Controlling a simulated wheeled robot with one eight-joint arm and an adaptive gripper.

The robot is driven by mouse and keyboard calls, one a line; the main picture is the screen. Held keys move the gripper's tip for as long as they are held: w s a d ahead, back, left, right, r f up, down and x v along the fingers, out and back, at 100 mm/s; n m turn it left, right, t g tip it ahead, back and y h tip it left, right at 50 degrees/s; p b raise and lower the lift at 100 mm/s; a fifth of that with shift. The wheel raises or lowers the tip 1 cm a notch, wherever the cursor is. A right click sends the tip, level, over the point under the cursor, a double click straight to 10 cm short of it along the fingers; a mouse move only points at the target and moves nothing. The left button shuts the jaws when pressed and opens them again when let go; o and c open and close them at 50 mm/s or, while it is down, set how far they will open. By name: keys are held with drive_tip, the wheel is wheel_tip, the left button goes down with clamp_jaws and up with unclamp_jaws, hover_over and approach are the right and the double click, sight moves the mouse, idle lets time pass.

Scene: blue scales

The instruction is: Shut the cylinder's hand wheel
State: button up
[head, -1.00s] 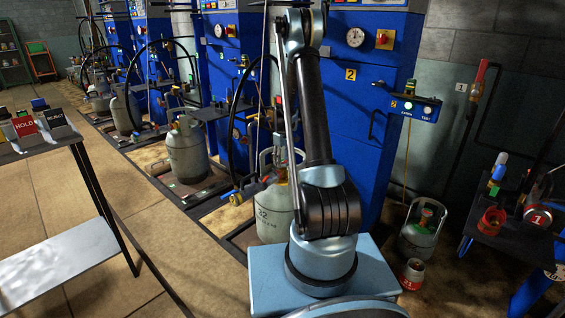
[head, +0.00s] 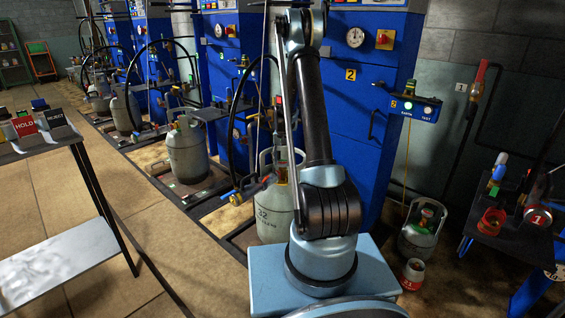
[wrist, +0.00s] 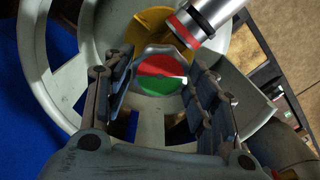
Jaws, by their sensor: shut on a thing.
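The grey cylinder (head: 272,222) stands upright behind my arm in the head view, partly covered by it. In the wrist view its collar (wrist: 33,70) rings the valve. The hand wheel (wrist: 160,64) has a grey lobed rim and a red and green face, red on the upper half and green on the lower. My gripper (wrist: 165,78) has one finger at the wheel's left side and the other at its right, shut on the rim. In the head view the arm and the collar hide the wheel and fingertips.
A silver fitting with a red band (wrist: 203,20) lies close above the wheel, beside a yellow part (wrist: 152,28). A blue cabinet (head: 365,100) stands behind the cylinder. A small grey cylinder (head: 418,236) stands right of my base. A table (head: 60,255) stands left.

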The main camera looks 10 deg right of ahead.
sight(283, 161)
drive_tip(key=m, duration=0.4)
drive_tip(key=shift+w+m, duration=0.1)
drive_tip(key=shift+m, duration=0.2)
drive_tip(key=shift+a+m, duration=0.1)
drive_tip(key=shift+m, duration=1.6)
drive_tip(key=o, duration=1)
drive_tip(key=shift+o, duration=0.2)
wheel_tip(283, 161, up, 12)
